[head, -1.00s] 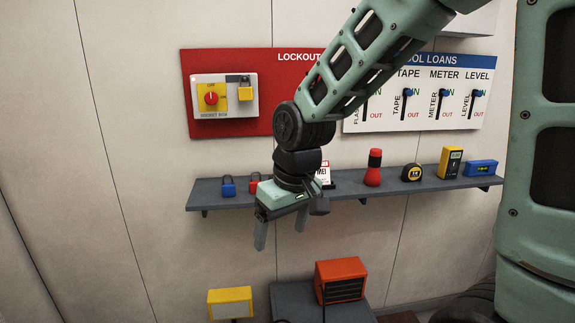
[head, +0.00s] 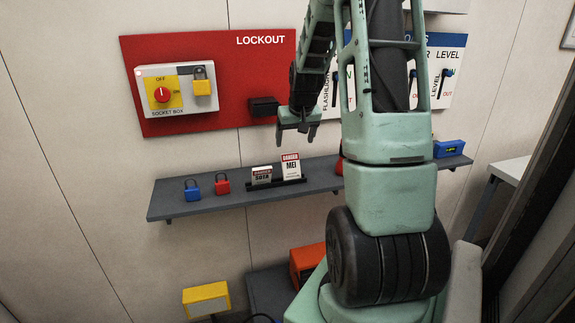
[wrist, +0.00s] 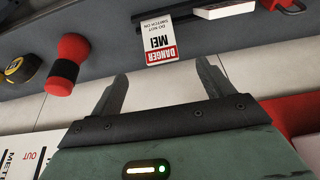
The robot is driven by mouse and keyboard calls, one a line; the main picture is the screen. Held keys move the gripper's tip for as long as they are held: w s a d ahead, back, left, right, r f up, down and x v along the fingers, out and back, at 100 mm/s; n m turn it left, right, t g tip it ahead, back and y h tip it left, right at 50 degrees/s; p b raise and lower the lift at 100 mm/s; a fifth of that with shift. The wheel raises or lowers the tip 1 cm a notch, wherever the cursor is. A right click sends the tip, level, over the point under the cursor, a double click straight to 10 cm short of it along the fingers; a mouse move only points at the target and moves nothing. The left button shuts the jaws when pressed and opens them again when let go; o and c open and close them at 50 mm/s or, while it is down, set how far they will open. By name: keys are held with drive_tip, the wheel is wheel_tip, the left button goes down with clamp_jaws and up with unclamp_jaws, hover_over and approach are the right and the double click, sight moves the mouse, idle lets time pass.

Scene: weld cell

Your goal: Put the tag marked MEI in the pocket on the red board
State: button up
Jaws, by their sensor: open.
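The tag marked MEI (head: 291,167) is a white card with a red DANGER band. It stands upright in a black holder (head: 276,183) on the grey shelf, right of a second tag marked SOTA (head: 262,176). The MEI tag also shows upside down in the wrist view (wrist: 160,42), beyond the fingertips. My gripper (head: 299,139) is open and empty, above the tag and apart from it; its two fingers show spread in the wrist view (wrist: 163,76). The black pocket (head: 263,106) is on the lower right of the red board (head: 220,100), just left of my gripper.
The grey shelf (head: 200,203) also bears a blue padlock (head: 192,190), a red padlock (head: 222,184), a red flashlight (wrist: 67,64) and a tape measure (wrist: 22,69). A socket box (head: 170,88) with a yellow padlock is on the board. My arm hides part of the tool loans board.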

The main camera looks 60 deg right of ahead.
sight(290, 158)
drive_tip(key=p+x, duration=0.2)
drive_tip(key=x, duration=0.5)
drive_tip(key=shift+w+d+f, duration=0.1)
drive_tip(key=shift+f, duration=0.15)
drive_tip(key=shift+w+d+p+x, duration=0.1)
drive_tip(key=shift+p+x, duration=0.55)
drive_tip(key=shift+x, duration=0.65)
drive_tip(key=shift+w+d+p+x, duration=0.15)
drive_tip(key=shift+p+x, duration=0.45)
drive_tip(key=shift+x, duration=0.65)
drive_tip(key=shift+r, duration=0.1)
drive_tip(key=c, duration=1.1)
drive_tip(key=shift+c, duration=0.2)
